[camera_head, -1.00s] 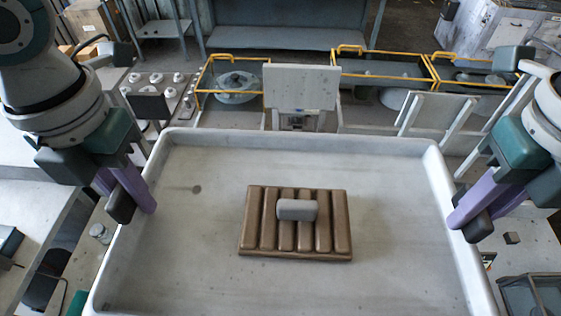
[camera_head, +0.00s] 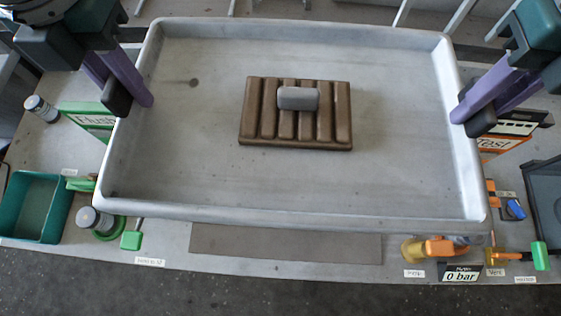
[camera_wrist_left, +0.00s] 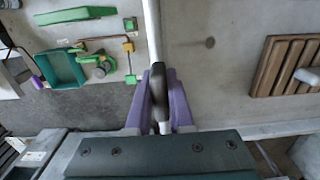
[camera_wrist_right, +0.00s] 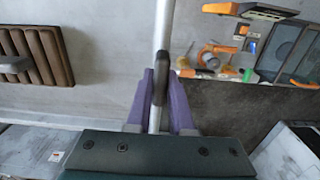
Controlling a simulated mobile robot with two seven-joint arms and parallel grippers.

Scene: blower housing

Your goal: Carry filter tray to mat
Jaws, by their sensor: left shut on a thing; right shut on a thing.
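The filter tray (camera_head: 300,196) is a wide grey-white tray with raised walls. A brown ribbed filter block (camera_head: 258,112) with a grey handle (camera_head: 297,98) lies on its floor. My left gripper (camera_head: 134,100) is shut on the tray's left wall; in the left wrist view its purple fingers (camera_wrist_left: 160,104) pinch the rim. My right gripper (camera_head: 466,116) is shut on the right wall, and the right wrist view shows its fingers (camera_wrist_right: 159,102) around the rim. The dark grey mat (camera_head: 285,244) lies on the bench just in front of the tray, its far part hidden beneath it.
The bench (camera_head: 150,250) carries a teal bin (camera_head: 40,205) and green-handled fittings (camera_head: 100,222) at the left. Orange and yellow valve parts (camera_head: 435,248) and a small gauge sign (camera_head: 462,273) stand at the right front. A dark bin (camera_head: 545,200) is at the far right.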

